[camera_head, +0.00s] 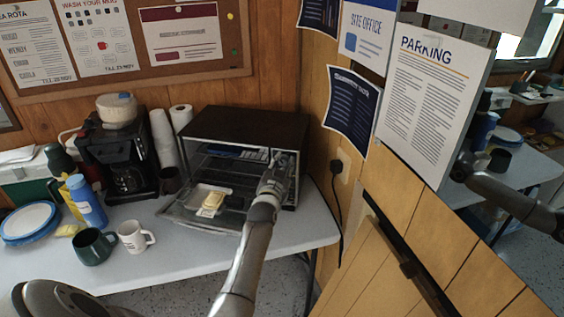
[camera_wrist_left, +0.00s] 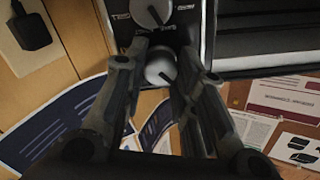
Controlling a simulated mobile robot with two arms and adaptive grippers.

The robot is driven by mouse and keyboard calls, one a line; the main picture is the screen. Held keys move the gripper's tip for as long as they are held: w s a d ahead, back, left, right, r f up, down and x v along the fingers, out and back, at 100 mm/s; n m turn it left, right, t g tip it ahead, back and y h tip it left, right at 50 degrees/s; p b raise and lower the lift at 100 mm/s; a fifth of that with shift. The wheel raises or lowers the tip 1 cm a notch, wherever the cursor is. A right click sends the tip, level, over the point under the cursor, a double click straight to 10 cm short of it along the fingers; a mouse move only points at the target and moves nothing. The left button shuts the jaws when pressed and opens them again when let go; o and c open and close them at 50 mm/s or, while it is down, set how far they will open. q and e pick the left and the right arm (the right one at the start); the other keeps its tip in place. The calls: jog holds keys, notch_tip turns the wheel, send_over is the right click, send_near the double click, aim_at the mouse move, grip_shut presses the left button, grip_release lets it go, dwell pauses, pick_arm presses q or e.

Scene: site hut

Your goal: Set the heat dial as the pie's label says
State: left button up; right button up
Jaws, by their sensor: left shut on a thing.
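The toaster oven (camera_head: 245,125) stands on the table with its door down. A pale tray with a yellowish packet, apparently the pie (camera_head: 213,200), lies at its opening; I cannot read its label. My left gripper (camera_head: 281,163) is at the control panel on the oven's right side and hides most of it. In the left wrist view, my left gripper (camera_wrist_left: 158,62) is shut on a round grey dial (camera_wrist_left: 160,70), one finger on each side. A second dial (camera_wrist_left: 154,11) shows above it in that view, with small print between them. I cannot tell the settings. My right gripper is not in view.
A coffee maker (camera_head: 120,160) and stacked cups (camera_head: 162,135) stand left of the oven. A green mug (camera_head: 93,246), a white mug (camera_head: 134,236) and a blue bottle (camera_head: 88,203) are nearer. A wood wall (camera_head: 345,165) is close at right. A mirror-like surface reflects an arm.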

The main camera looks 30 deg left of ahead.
pick_arm(q)
jog(key=m, duration=0.5)
jog(key=shift+m, duration=0.3)
jog(key=m, duration=0.4)
jog(key=shift+f, duration=0.1)
jog(key=shift+d+m+b, duration=0.1)
jog(key=shift+m+b, duration=0.4)
jog(key=shift+m, duration=1.1)
jog(key=o, duration=1)
